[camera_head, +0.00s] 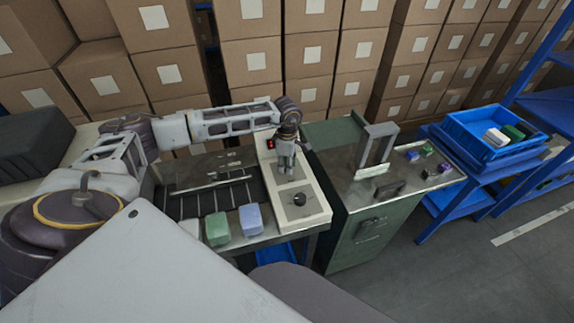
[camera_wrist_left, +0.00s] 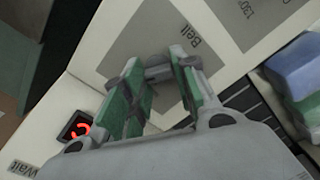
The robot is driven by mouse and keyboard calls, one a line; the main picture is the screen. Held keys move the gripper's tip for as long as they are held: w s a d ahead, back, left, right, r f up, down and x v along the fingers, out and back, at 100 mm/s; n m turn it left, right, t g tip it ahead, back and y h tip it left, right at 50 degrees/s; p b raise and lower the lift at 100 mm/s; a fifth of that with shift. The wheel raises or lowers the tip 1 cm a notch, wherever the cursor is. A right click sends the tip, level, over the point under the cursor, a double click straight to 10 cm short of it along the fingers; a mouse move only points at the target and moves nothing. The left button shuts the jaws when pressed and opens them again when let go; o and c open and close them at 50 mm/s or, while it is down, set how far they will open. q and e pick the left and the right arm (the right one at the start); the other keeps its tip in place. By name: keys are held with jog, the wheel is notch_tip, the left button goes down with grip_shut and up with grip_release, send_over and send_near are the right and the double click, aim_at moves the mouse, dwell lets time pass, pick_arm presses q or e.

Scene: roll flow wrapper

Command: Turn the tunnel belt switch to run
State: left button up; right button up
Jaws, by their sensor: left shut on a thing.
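The tunnel belt switch (camera_wrist_left: 158,73) is a grey knob on a grey square labelled "Belt" on the cream control panel (camera_head: 315,213). In the head view my left gripper (camera_head: 287,168) points down onto the upper part of this panel and hides the switch. In the left wrist view the green-padded fingers of my left gripper (camera_wrist_left: 157,80) are shut on the switch, one on each side. The way the switch points cannot be told. A black dial (camera_head: 300,199) sits lower on the panel. My right gripper is not in view.
A small red display (camera_wrist_left: 76,131) lights beside a "Wait" label. A green block (camera_head: 217,229) and a lavender block (camera_head: 251,220) lie left of the panel. A green cabinet (camera_head: 352,240) stands to its right, and a blue crate (camera_head: 477,132) farther right. Stacked cartons (camera_head: 255,62) fill the back.

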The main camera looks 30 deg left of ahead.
pick_arm(q)
jog(key=o, duration=1)
jog(key=shift+o, duration=0.2)
notch_tip(320, 180, up, 12)
dwell(0.9)
